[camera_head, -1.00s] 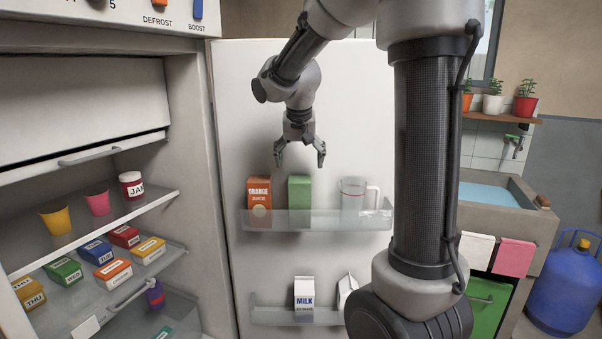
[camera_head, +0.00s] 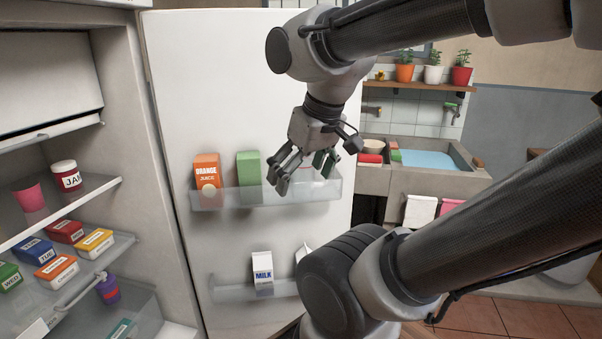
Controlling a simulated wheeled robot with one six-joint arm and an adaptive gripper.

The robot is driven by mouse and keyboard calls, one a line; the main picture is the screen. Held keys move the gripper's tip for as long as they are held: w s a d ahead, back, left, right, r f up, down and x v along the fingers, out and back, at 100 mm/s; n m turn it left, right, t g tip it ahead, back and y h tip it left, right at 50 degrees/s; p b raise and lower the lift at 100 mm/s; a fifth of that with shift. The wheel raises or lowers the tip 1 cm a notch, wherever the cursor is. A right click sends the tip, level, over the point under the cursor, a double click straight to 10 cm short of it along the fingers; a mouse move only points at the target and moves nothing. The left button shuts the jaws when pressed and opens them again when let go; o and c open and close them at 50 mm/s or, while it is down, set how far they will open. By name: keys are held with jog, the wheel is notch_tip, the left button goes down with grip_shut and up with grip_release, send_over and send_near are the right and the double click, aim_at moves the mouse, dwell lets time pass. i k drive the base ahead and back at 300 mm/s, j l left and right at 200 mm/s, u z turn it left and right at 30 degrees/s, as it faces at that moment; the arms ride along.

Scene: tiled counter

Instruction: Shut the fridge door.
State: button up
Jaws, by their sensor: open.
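The fridge door (camera_head: 250,90) stands open, its inner face towards me, hinged beside the fridge body (camera_head: 125,70) on the left. Its upper shelf (camera_head: 225,198) holds an orange juice carton (camera_head: 207,178), a green carton (camera_head: 248,172) and a clear jug mostly hidden behind my gripper. Its lower shelf (camera_head: 230,292) holds a milk carton (camera_head: 262,270) and another white carton (camera_head: 302,252), partly hidden by my arm. My gripper (camera_head: 298,182) is open and empty, pointing down in front of the upper shelf's right part. I cannot tell whether it touches the shelf.
Inside the fridge, shelves (camera_head: 95,203) carry a jam jar (camera_head: 67,177), a pink cup (camera_head: 29,196), several labelled boxes and a purple bottle (camera_head: 108,288). A sink (camera_head: 425,160) and potted plants (camera_head: 433,70) are at the right. Red floor tiles (camera_head: 520,320) show at lower right.

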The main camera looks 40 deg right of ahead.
aim_at(213, 88)
jog(key=l+z, duration=0.25)
jog(key=l, duration=0.55)
jog(key=i+l+z, duration=0.1)
jog(key=l+z, duration=0.15)
jog(key=l, duration=0.5)
